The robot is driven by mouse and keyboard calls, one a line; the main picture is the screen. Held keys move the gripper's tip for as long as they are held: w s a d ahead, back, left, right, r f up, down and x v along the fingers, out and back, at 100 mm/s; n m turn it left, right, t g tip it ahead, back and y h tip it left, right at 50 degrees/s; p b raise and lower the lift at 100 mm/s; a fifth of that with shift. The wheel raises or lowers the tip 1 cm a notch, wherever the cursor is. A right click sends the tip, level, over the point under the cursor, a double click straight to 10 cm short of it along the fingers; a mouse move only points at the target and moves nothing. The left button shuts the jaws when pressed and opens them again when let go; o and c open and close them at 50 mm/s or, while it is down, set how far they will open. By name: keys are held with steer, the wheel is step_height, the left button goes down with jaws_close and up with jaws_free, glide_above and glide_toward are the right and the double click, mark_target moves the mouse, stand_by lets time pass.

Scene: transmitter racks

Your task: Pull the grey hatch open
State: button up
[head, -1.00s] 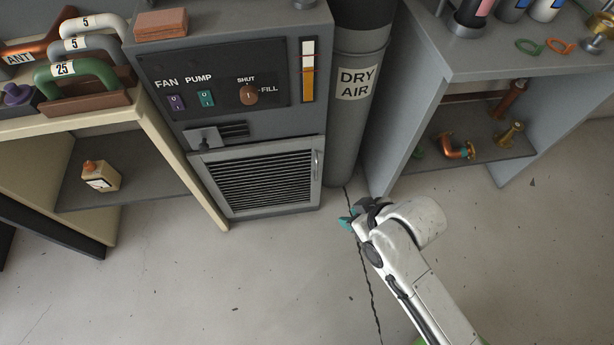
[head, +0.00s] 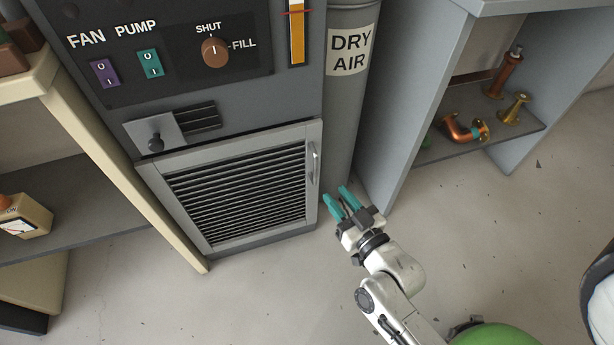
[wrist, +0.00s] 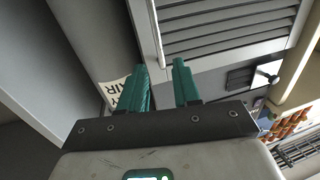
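The grey hatch (head: 159,175) is a louvred panel in a light grey frame, low on the front of the grey cabinet. It looks shut. Its slim vertical handle (head: 313,162) is at its right edge. In the wrist view the handle bar (wrist: 155,32) runs just beyond the fingertips, above the gap between them. My gripper (head: 337,193) has teal fingers and is just right of and below the handle in the head view, apart from it. In the wrist view my gripper (wrist: 160,64) is open, with nothing between its fingers.
A grey cylinder labelled DRY AIR (head: 349,50) stands right of the cabinet. A grey shelf unit (head: 412,110) with pipe fittings is farther right. A cream bench (head: 130,190) stands close on the hatch's left. The floor (head: 270,290) in front is clear.

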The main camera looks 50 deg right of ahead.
steer(key=b, duration=0.2)
glide_above(315, 184)
steer(key=shift+w+d, duration=0.25)
jaws_close()
stand_by(0.4)
